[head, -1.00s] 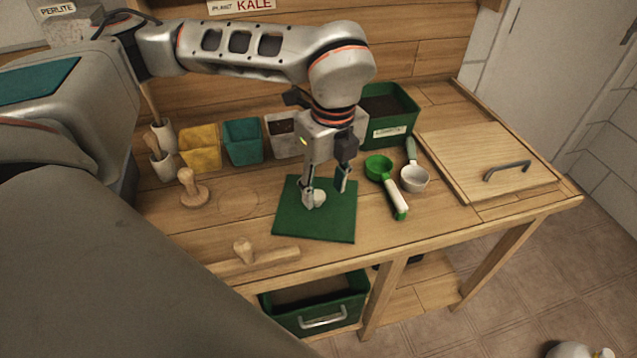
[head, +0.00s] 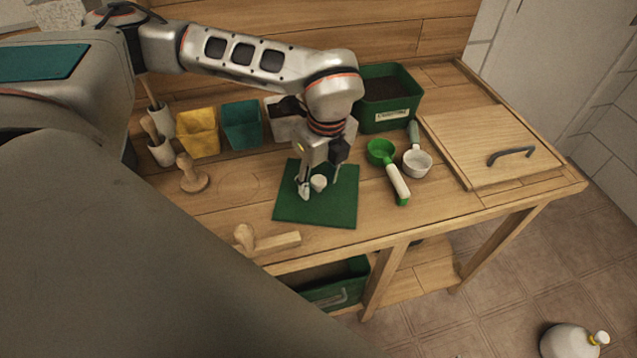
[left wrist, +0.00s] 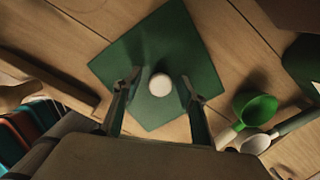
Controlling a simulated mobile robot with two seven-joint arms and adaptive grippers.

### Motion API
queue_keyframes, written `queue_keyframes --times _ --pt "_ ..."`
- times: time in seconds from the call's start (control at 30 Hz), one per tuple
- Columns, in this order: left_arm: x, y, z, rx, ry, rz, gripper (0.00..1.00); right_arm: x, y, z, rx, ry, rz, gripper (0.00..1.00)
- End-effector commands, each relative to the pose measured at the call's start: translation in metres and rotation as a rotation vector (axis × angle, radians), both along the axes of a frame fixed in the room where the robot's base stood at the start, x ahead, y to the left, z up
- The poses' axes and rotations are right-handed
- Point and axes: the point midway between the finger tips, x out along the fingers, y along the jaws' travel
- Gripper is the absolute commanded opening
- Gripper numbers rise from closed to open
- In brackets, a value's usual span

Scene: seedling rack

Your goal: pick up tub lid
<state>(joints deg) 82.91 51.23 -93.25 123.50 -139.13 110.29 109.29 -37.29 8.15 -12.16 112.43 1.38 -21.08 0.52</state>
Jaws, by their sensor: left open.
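The tub lid looks to be the flat green square (head: 335,210) with a small whitish round knob (head: 319,183) at its middle. It lies flat on the wooden bench. In the left wrist view the green lid (left wrist: 150,50) and the knob (left wrist: 160,85) lie straight ahead. My left gripper (head: 318,188) points down over the lid, fingers apart, one on each side of the knob. In the left wrist view the gripper (left wrist: 160,86) shows gaps between both fingers and the knob. My right gripper is not in view.
A green and a white scoop (head: 416,162) lie right of the lid. A green tub of dark soil (head: 385,125), a teal pot (head: 241,135) and a yellow pot (head: 197,143) stand behind. Wooden stampers (head: 193,180) lie left and front. A handled wooden board (head: 480,140) is at right.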

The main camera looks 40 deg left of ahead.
Motion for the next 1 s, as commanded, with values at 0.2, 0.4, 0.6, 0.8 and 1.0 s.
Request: queue_keyframes --times 0.2,0.4,0.6,0.8,1.0 --pt "0.0 0.0 -0.001 0.0 -0.001 0.0 0.42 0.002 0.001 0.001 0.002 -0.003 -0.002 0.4" --pt "0.0 0.0 -0.001 0.0 -0.001 0.0 0.01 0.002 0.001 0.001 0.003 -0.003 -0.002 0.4" --pt "0.0 0.0 0.0 0.0 -0.001 0.0 0.01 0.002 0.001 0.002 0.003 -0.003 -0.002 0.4" --pt "0.001 0.0 0.004 -0.001 -0.002 0.001 0.0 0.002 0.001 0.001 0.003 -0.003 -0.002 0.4" --pt "0.001 0.0 0.026 -0.002 -0.005 0.0 0.0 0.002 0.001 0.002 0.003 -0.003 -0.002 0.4"
